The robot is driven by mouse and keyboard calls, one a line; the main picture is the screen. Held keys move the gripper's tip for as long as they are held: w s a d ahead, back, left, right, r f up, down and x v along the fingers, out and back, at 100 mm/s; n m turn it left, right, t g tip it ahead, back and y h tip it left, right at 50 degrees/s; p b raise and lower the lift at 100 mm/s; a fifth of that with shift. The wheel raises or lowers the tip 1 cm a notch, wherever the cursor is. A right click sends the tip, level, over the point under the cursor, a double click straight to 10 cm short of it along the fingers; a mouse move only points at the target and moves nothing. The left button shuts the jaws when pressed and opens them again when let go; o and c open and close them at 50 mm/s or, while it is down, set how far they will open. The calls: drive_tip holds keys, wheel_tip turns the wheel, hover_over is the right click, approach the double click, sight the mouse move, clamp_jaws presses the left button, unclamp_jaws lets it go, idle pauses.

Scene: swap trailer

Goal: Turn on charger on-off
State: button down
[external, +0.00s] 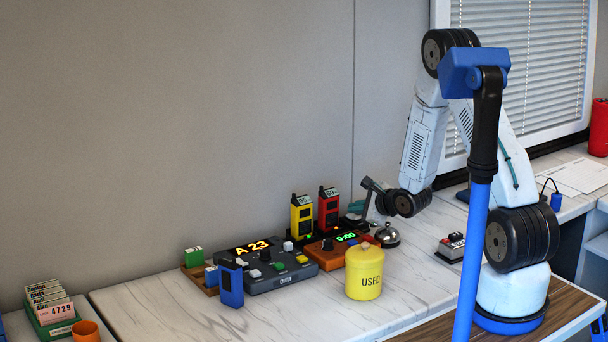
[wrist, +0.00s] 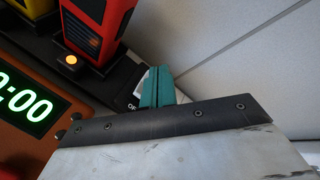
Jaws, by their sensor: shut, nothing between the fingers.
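The black charger (external: 313,238) stands at the back of the counter, with a yellow handheld device (external: 302,215) and a red one (external: 328,208) upright in it. In the wrist view the red device (wrist: 97,30) sits in its slot above a lit orange lamp on the charger (wrist: 112,82). Letters that look like "OF" show at the charger's right end, partly cut off by my gripper. My gripper (wrist: 157,85) is shut and empty, its teal fingertips at that end. In the external view my gripper (external: 357,207) is right of the red device. The switch is mostly hidden; contact cannot be told.
An orange timer box (external: 325,253) reading 0:00 stands in front of the charger. A silver bell (external: 388,236), a yellow "USED" canister (external: 363,277) and a dark control box (external: 265,274) are nearby. The wall is close behind.

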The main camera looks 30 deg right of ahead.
drive_tip(key=shift+s+r, duration=0.25)
drive_tip(key=shift+r, duration=0.4)
drive_tip(key=shift+s+r, duration=0.3)
drive_tip(key=shift+r, duration=0.5)
drive_tip(key=shift+s+r, duration=0.25)
drive_tip(key=shift+r, duration=0.5)
drive_tip(key=shift+s+r, duration=0.3)
drive_tip(key=shift+r, duration=0.5)
